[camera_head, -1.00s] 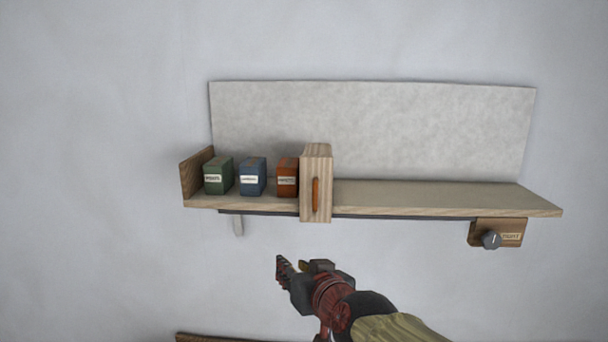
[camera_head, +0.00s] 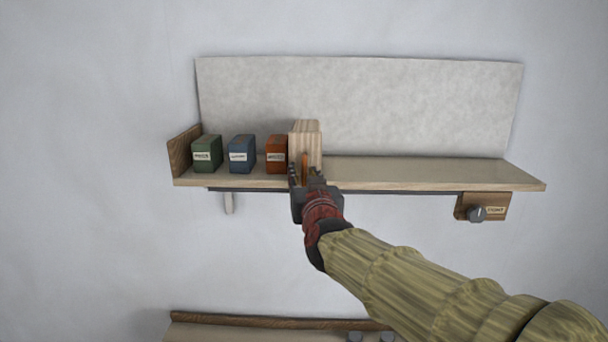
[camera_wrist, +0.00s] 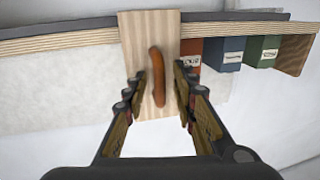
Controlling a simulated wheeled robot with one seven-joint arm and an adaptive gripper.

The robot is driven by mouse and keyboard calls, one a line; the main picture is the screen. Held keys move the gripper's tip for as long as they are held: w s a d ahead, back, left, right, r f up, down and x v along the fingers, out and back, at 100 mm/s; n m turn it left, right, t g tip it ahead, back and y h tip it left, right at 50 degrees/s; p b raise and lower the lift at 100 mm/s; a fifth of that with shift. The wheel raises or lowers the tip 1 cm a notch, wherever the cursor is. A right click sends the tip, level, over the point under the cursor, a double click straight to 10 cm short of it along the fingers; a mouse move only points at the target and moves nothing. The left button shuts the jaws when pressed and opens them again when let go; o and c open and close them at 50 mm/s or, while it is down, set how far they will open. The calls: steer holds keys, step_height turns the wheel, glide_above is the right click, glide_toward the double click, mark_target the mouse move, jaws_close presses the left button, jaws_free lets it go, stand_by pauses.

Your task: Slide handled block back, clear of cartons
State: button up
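The handled block (camera_head: 306,135) is pale wood and stands upright on the shelf, right of the orange carton (camera_head: 277,154). Its orange handle (camera_wrist: 157,77) is upright on its front face. The blue carton (camera_head: 241,154) and green carton (camera_head: 207,154) stand further left. The orange carton is beside the block, close to it; I cannot tell if they touch. My gripper (camera_head: 306,175) is in front of the block at the handle. In the wrist view my gripper (camera_wrist: 156,85) is open, with one finger on each side of the handle. It hides the block's lower front in the head view.
The shelf (camera_head: 430,173) is bare to the right of the block. A wooden end board (camera_head: 183,150) closes its left end. A box with a dial (camera_head: 482,207) hangs under the right end. A lower ledge (camera_head: 270,322) shows at the bottom.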

steer(key=shift+w, duration=0.2)
steer(key=shift+c, duration=0.7)
jaws_close()
